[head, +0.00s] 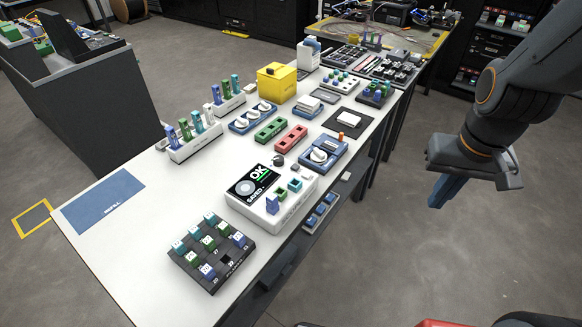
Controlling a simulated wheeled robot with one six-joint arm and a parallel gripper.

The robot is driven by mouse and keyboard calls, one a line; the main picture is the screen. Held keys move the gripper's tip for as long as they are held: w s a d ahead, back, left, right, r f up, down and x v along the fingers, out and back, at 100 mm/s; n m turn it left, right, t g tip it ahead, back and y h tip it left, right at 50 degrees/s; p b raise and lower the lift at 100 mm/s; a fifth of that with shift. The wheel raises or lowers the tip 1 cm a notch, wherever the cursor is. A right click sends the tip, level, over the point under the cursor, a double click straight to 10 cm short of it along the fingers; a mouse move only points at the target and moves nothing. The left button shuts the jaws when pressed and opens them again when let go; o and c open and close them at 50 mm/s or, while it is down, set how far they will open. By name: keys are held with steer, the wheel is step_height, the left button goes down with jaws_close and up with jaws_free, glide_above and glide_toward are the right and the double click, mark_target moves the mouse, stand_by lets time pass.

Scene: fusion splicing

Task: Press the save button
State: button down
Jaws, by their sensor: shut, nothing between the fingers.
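A white device (271,205) stands near the front middle of the white table. Its dark screen (255,181) reads "OK" with a green line and shows "SAVED" below, beside a round grey button-like disc. Teal, green and blue pieces sit at its right side. I cannot tell for sure which part is the save button. My gripper (437,192) hangs at the right of the picture, past the table's right edge and over the floor. Its blue fingers are shut and empty, well apart from the device.
A dark block with labelled pieces (211,255) stands in front of the device. Racks of coloured pieces (193,138), a yellow box (276,84) and blue, green and red trays stand farther back. A blue refill mat (104,201) lies at left. Floor right of the table is clear.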

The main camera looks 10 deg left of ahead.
steer(key=w+a+t+p, duration=0.2)
steer(key=w+a, duration=0.3)
steer(key=w, duration=0.2)
steer(key=t+y+p, duration=0.3)
steer(key=y+p, duration=0.1)
steer(key=y, duration=0.2)
glide_above(295, 168)
steer(key=f, duration=0.1)
steer(key=shift+s+d, duration=0.2)
steer(key=shift+d, duration=0.15)
steer(key=shift+f, duration=0.1)
step_height(295, 168, down, 8)
steer(key=b, duration=0.7)
steer(key=shift+d, duration=0.1)
steer(key=shift+f, duration=0.4)
steer(key=shift+f+b, duration=0.4)
